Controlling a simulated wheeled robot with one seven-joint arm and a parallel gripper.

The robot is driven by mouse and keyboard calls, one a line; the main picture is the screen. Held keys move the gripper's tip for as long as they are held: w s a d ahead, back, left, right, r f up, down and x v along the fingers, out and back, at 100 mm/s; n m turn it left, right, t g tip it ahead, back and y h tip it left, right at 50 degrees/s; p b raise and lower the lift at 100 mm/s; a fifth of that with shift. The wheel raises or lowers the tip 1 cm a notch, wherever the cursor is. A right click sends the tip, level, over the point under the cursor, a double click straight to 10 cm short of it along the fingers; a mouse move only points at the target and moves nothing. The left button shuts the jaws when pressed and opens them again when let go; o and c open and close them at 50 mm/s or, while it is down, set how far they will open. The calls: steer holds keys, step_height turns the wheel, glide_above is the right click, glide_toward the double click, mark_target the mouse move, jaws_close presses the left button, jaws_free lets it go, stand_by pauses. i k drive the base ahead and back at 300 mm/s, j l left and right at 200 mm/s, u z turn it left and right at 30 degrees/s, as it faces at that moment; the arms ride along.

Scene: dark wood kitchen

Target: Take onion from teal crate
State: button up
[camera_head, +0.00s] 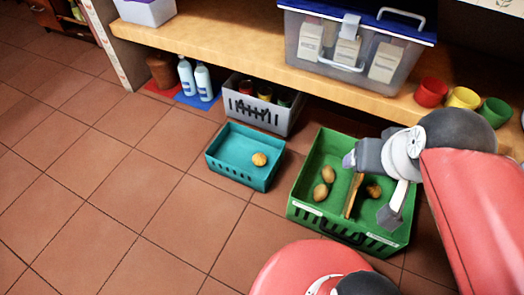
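The teal crate (222,167) stands on the tiled floor near the middle of the view. One small round yellow-brown onion (260,159) lies inside it, toward its right side. My gripper (369,188) is over the green crate, to the right of the teal crate and apart from the onion. Its two grey fingers are spread wide, one reaching left and one reaching down, with nothing seen between them held.
The green crate (305,214) has a wooden divider (353,195), two brown potato-like items (324,183) on its left side and darker ones right. A grey crate (262,112) with jars stands behind the teal crate. A wooden shelf (230,55) runs behind. Floor left is clear.

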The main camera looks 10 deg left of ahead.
mark_target(260, 159)
steer(key=j+z, duration=0.15)
steer(key=z, duration=0.35)
steer(key=j+z, duration=0.35)
steer(key=j, duration=0.5)
steer(key=j+z, duration=0.3)
steer(key=j, duration=0.55)
steer(key=k+j, duration=0.1)
steer(key=j, duration=0.5)
steer(key=k+j, duration=0.1)
steer(key=j, duration=0.5)
steer(key=z, duration=0.05)
